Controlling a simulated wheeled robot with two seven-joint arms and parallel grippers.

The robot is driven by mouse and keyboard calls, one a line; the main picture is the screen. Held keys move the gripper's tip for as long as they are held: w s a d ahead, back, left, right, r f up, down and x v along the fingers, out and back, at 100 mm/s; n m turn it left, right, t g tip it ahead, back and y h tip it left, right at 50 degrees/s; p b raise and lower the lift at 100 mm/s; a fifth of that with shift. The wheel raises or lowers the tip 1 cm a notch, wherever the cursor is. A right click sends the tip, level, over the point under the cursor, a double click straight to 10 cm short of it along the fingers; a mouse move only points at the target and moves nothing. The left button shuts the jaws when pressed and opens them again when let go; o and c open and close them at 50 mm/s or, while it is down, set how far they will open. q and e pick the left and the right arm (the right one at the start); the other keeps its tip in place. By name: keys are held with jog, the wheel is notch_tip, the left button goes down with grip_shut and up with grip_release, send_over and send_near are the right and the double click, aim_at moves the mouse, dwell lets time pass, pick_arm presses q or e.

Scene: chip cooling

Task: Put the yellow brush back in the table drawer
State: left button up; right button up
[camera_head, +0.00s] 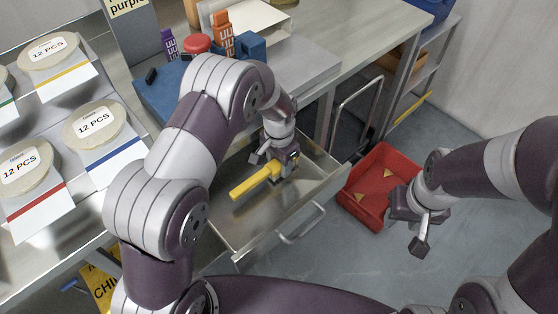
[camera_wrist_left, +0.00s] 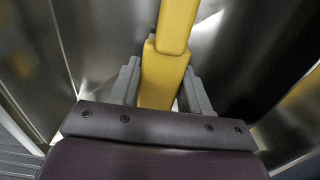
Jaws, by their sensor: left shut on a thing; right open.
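The yellow brush (camera_head: 255,180) is held by my left gripper (camera_head: 275,163) inside the outline of the open metal table drawer (camera_head: 240,217). The brush points toward the lower left in the head view. In the left wrist view the yellow brush (camera_wrist_left: 163,72) sits between the two grey fingers of my left gripper (camera_wrist_left: 160,88), with metal drawer surfaces around it. I cannot tell whether the brush touches the drawer floor. My right gripper (camera_head: 418,226) is open and empty, to the right of the drawer near the red bin.
A red bin (camera_head: 360,208) with yellow pieces stands on the floor right of the drawer. The drawer handle (camera_head: 303,224) faces the lower right. A blue block (camera_head: 160,97), orange (camera_head: 223,33) and purple (camera_head: 169,43) items stand on the table. Labelled discs (camera_head: 95,124) lie on the left.

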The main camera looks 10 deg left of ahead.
pick_arm(q)
jog(key=shift+a, duration=0.1)
jog(key=shift+f, duration=0.6)
dwell(0.3)
jog(key=o, duration=1.3)
notch_tip(320, 180, up, 13)
jog(key=shift+f, duration=0.1)
